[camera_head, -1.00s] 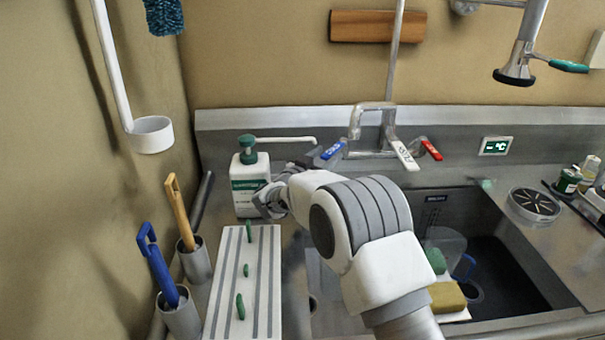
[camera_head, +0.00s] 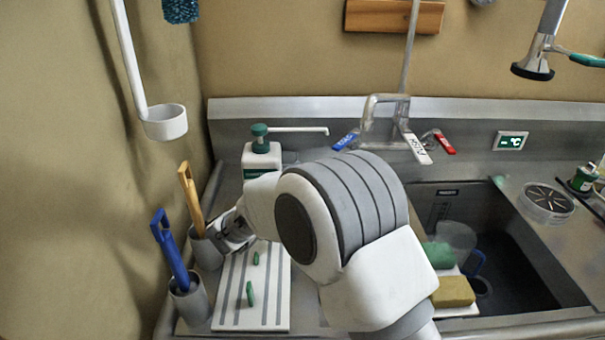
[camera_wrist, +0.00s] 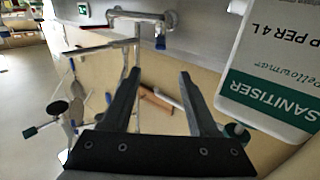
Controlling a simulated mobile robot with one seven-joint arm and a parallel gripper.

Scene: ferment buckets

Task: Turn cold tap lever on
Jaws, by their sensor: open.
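The cold tap lever (camera_head: 345,141) is blue and sits at the left of the metal tap (camera_head: 383,118) behind the sink. A blue piece that looks like this lever (camera_wrist: 160,43) shows small near the top of the wrist view. My gripper (camera_head: 236,234) is left of and nearer than the lever, well apart from it, beside the cup with the yellow-handled tool. In the wrist view my gripper (camera_wrist: 159,75) has its two dark fingers spread with nothing between them. My arm does not cover the lever in the head view.
A sanitiser bottle (camera_head: 261,158) with a green pump stands left of the lever; it is close beside my gripper in the wrist view (camera_wrist: 268,85). A white lever (camera_head: 418,149) and a red lever (camera_head: 443,142) are at the tap's right. A striped board (camera_head: 235,312) lies in front.

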